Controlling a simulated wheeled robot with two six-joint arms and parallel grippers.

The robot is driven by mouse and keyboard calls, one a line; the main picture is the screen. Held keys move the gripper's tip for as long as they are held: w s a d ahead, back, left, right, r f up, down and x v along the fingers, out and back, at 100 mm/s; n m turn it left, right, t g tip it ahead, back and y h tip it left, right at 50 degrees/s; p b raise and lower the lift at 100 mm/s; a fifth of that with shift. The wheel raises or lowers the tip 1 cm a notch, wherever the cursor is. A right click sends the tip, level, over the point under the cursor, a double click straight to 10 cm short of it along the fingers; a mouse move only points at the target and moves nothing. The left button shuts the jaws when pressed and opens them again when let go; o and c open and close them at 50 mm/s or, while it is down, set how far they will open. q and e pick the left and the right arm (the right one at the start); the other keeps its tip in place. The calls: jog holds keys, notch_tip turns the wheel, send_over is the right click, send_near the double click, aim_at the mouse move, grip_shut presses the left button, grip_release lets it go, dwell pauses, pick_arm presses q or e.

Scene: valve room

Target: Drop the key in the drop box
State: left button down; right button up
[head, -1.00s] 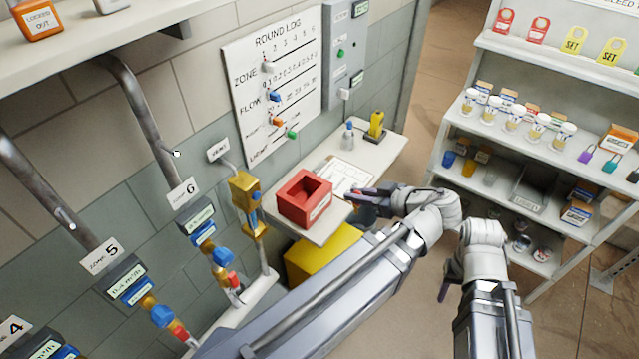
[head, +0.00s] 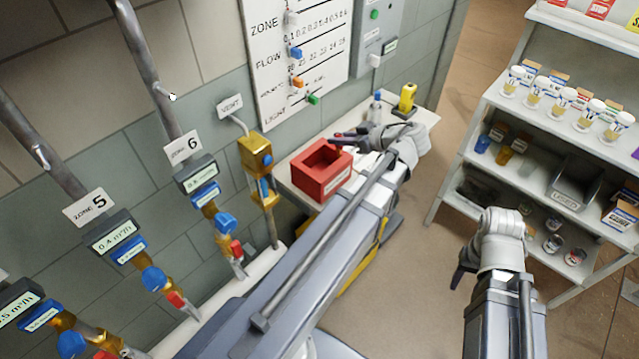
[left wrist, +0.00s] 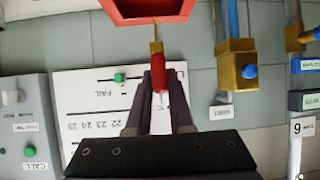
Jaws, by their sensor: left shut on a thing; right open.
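The red drop box (head: 330,181) stands on the shelf by the wall, with its open top showing; its edge also shows in the left wrist view (left wrist: 150,18). My left gripper (head: 350,138) is just behind and above the box's far right rim. In the left wrist view my left gripper (left wrist: 159,90) is shut on the red handle of the key (left wrist: 162,76). The key's brass shaft points towards the box and its tip appears close to the rim; whether it is over the opening cannot be told. My right gripper (head: 460,276) hangs empty and open above the floor.
A bottle (head: 375,107) and a yellow device (head: 405,100) stand at the shelf's far end. Brass valve pipework (head: 257,160) rises left of the box. A rack of jars and bins (head: 560,130) stands at right. The floor between is clear.

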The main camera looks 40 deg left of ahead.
pick_arm(q)
jog(key=b, duration=0.2)
send_over(316, 150)
jog(key=s+d, duration=0.2)
jog(key=d, duration=0.1)
notch_tip(316, 150, down, 4)
jog(key=a, duration=0.1)
jog(key=shift+n+g, duration=0.4)
notch_tip(316, 150, down, 6)
jog(key=b, duration=0.6)
jog(key=shift+s+r, duration=0.1)
jog(key=shift+s, duration=0.05)
pick_arm(e)
notch_tip(316, 150, down, 10)
pick_arm(q)
jog(key=shift+r, duration=0.1)
pick_arm(e)
jog(key=shift+r, duration=0.15)
pick_arm(q)
jog(key=c, duration=0.7)
grip_release()
